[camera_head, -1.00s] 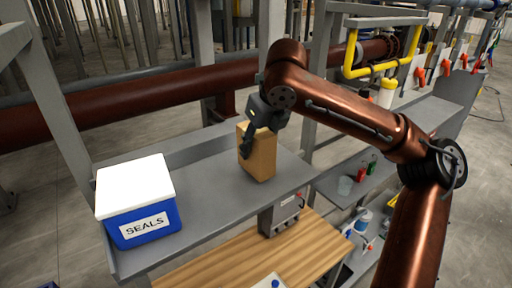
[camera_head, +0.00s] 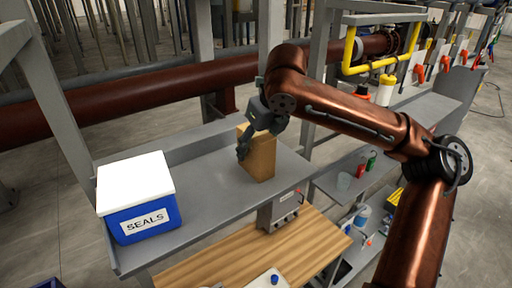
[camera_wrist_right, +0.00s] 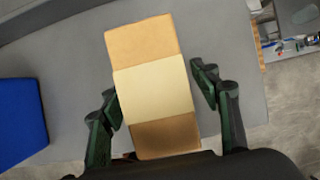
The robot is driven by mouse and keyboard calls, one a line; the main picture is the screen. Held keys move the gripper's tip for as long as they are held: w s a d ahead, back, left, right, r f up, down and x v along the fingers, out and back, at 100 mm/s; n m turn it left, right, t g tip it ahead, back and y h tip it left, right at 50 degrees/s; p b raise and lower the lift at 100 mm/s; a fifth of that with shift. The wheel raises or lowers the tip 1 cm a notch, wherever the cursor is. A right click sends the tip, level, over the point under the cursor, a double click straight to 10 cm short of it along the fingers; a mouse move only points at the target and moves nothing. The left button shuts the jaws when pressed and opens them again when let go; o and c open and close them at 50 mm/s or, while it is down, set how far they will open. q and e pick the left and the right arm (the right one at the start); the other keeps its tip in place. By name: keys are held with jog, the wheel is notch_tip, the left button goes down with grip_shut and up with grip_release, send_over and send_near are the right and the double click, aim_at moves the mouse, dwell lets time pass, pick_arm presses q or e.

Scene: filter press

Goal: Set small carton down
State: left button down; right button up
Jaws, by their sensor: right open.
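The small carton (camera_head: 262,160) is a tan box standing upright on the grey shelf (camera_head: 205,185) in the head view. In the right wrist view the carton (camera_wrist_right: 153,85) shows with a pale band across its middle. My right gripper (camera_head: 246,140) is at the carton's upper left side. In the wrist view its fingers (camera_wrist_right: 158,105) stand on either side of the carton, open, with a gap visible at the right finger. The carton appears to rest on the shelf. My left gripper is in neither view.
A blue box with a white lid marked SEALS (camera_head: 140,200) stands on the shelf's left part. A grey control box (camera_head: 284,208) sits below the shelf's front edge, above a wooden bench (camera_head: 240,255). Shelf between SEALS box and carton is clear.

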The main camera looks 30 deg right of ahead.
aim_at(267, 139)
jog(key=b+v, duration=0.1)
jog(key=v, duration=1)
jog(key=shift+s+a+r, duration=0.1)
jog(key=shift+r, duration=0.25)
jog(key=shift+s+r, duration=0.1)
jog(key=shift+r, duration=0.1)
